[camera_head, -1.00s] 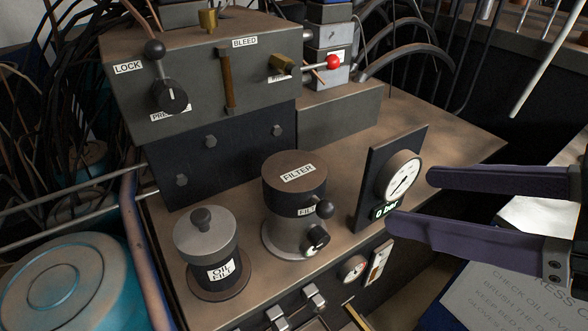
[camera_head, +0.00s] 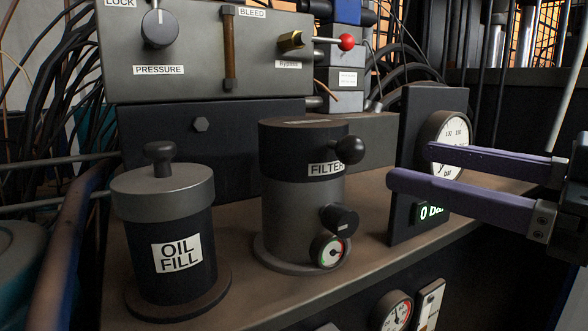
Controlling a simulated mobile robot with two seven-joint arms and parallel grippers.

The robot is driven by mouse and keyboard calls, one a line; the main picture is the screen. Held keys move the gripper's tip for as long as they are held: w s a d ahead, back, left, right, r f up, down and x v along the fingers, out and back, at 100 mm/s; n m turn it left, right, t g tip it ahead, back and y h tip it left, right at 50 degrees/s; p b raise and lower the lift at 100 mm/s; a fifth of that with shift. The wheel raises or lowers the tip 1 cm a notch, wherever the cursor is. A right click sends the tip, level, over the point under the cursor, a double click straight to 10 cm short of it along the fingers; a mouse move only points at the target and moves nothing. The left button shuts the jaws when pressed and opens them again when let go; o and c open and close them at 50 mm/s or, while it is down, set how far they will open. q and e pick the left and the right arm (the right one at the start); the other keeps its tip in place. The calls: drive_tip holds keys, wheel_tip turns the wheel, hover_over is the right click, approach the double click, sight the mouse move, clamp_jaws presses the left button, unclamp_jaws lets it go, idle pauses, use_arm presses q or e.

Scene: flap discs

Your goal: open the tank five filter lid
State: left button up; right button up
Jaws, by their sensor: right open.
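The filter housing (camera_head: 290,210) stands upright in the middle of the bench, a grey cylinder with a dark lid (camera_head: 292,150) on top. The lid carries a FILTER label and a black ball knob (camera_head: 348,150) on its right side. A black knob (camera_head: 339,219) and a small round gauge (camera_head: 329,251) sit lower on the housing. The lid sits on the housing. My right gripper (camera_head: 408,166) is at the right, its two purple fingers apart and pointing left, in front of the pressure gauge panel. It is empty and clear of the lid knob. My left gripper is out of view.
The OIL FILL canister (camera_head: 182,250) stands left of the filter. The gauge panel (camera_head: 402,215), reading 0 bar, stands close right of it. Behind is a grey valve box (camera_head: 205,85) with a red-balled lever (camera_head: 346,42). The bench's front edge is near.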

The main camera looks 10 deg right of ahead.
sight(363, 152)
drive_tip(key=p+x, duration=0.1)
drive_tip(key=x, duration=0.8)
drive_tip(key=shift+a, duration=0.15)
clamp_jaws()
drive_tip(key=shift+p, duration=0.3)
idle(0.8)
